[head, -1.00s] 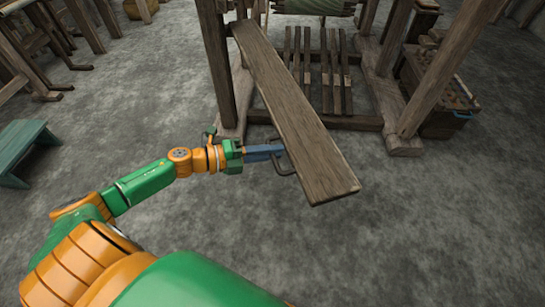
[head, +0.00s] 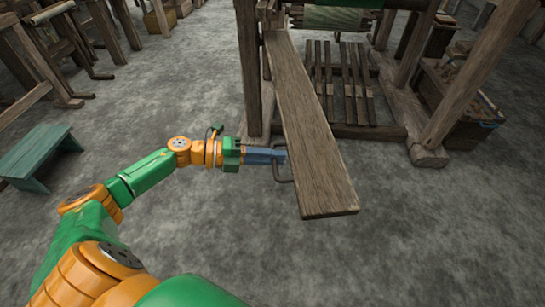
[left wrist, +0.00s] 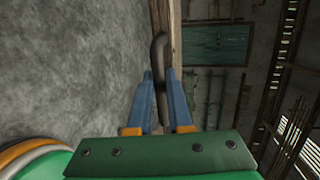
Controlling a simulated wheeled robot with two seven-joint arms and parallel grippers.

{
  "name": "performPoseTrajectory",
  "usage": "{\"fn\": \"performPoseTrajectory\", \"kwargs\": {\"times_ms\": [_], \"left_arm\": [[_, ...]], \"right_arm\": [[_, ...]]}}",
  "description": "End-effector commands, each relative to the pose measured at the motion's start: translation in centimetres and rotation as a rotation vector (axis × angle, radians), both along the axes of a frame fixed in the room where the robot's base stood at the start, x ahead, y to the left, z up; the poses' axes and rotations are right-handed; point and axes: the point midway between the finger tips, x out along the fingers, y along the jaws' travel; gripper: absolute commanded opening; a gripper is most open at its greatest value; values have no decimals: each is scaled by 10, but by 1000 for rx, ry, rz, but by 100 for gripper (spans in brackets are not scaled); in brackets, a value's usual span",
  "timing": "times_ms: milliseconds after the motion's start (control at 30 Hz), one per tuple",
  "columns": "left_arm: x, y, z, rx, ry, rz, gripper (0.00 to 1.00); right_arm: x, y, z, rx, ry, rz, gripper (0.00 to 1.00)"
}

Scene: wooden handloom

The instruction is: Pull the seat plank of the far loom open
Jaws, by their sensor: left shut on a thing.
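The seat plank (head: 312,140) of the loom is a long brown board in the head view. Its far end meets the loom's left post, and its near end sticks out over the floor, swung out at an angle from the frame. A dark bar handle (head: 282,181) sits on its left edge. My left gripper (head: 279,156) is shut on this handle. In the left wrist view the handle (left wrist: 159,60) runs between the two blue fingers (left wrist: 160,100), with the plank's edge (left wrist: 176,30) beyond. My right gripper is not in view.
The loom's wooden frame (head: 249,75) stands behind, with several treadle slats (head: 345,85) and a crate (head: 455,105) at right. A green bench (head: 38,155) stands on the left. The floor in front and at right is open.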

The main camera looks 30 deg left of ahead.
Motion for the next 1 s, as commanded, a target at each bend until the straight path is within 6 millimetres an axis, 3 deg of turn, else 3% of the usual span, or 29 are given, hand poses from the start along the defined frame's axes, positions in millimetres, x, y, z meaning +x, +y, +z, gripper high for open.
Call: {"fn": "performPoseTrajectory", "kwargs": {"times_ms": [67,100,200,500,800,1000], "left_arm": [[0,0,0,1,-1,1,0],[0,0,0,1,-1,1,23],[0,0,0,0,-2,1,47],[-1,2,1,0,0,2,47],[-34,48,12,2,3,3,47],[-40,57,15,0,-3,1,47]], "right_arm": [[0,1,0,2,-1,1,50],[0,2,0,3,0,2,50],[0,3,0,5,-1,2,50],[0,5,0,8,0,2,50],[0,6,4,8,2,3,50],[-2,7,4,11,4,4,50]]}}
